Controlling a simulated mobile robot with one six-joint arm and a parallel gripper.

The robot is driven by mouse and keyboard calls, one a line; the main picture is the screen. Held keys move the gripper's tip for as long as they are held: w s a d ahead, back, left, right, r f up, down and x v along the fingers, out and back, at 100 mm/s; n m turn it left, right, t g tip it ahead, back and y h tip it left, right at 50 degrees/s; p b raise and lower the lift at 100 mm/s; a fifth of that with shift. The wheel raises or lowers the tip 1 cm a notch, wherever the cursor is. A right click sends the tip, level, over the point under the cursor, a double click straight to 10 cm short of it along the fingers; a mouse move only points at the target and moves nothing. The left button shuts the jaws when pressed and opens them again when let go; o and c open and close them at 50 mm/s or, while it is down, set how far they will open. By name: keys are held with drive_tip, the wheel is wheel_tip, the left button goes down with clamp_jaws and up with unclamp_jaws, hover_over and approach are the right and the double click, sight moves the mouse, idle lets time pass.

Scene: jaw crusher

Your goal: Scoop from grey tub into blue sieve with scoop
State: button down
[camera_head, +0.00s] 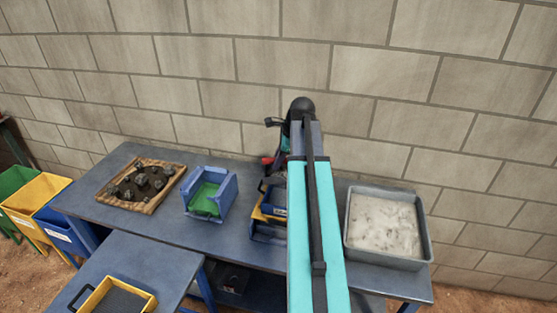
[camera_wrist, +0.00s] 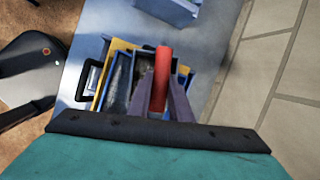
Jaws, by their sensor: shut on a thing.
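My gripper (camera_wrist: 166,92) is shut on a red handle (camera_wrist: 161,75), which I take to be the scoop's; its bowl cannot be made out. In the head view a bit of red (camera_head: 267,161) shows beside my arm, which hides most of the gripper. The grey tub (camera_head: 429,243) holds pale, lumpy material and stands at the bench's right end. A blue-and-yellow box (camera_head: 262,229) is partly behind my arm; in the wrist view it (camera_wrist: 118,75) lies below the gripper. A blue open-fronted box (camera_head: 209,194) with a green inside stands left of it. I cannot tell which is the sieve.
A wooden tray (camera_head: 141,184) with dark rocks lies on the bench's left. A yellow-rimmed tray (camera_head: 117,299) sits on a nearer table. Green, yellow and blue bins (camera_head: 38,190) stand at the left. A block wall (camera_head: 240,100) closes the back.

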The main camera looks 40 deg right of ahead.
drive_tip(key=shift+d, duration=0.1)
drive_tip(key=shift+s+d+f+t+y, duration=0.4)
drive_tip(key=shift+s+d+t+y, duration=0.15)
drive_tip(key=shift+t, duration=0.25)
drive_tip(key=shift+s+d+f+t+y+b, duration=0.5)
drive_tip(key=shift+t+y+b, duration=0.25)
drive_tip(key=shift+t+b, duration=0.1)
drive_tip(key=s+d+f+m+t+y+b, duration=0.1)
drive_tip(key=s+d+f+t+y+b, duration=0.1)
drive_tip(key=s+d+t+y+b, duration=0.2)
drive_tip(key=shift+s+d+m+t+y+b, duration=0.35)
drive_tip(key=shift+s+t+y+b, duration=0.4)
drive_tip(key=shift+t, duration=0.7)
drive_tip(key=shift+f, duration=0.1)
idle(1.2)
